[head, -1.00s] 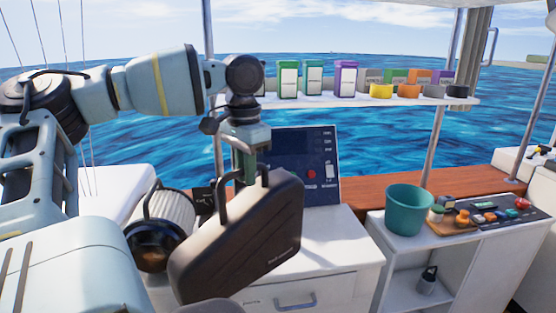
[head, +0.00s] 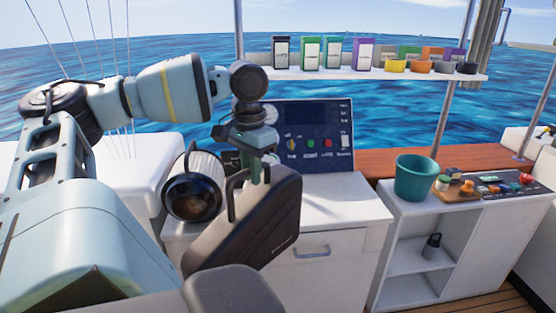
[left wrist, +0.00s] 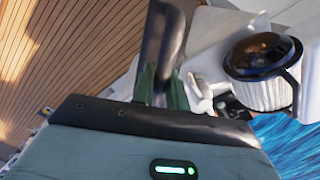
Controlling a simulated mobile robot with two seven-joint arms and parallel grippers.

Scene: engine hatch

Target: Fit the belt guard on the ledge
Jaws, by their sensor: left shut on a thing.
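The belt guard (head: 262,232) appears to be the dark brown, flat, case-like piece with a loop handle; some small lettering shows on its face. My left gripper (head: 252,172) is shut on its handle and holds it tilted in front of the white cabinet. In the left wrist view, the green fingers (left wrist: 162,86) close on the dark handle (left wrist: 168,35). The guard's lower part is partly hidden by a grey rounded shape at the bottom of the head view. I cannot make out which surface is the ledge. My right gripper is not in view.
A white ribbed canister with a dark round end (head: 190,196) stands close left of the guard. A control panel (head: 318,132) is behind it. A teal bucket (head: 415,180) stands on a white shelf unit at right. A rack of boxes (head: 400,75) is above.

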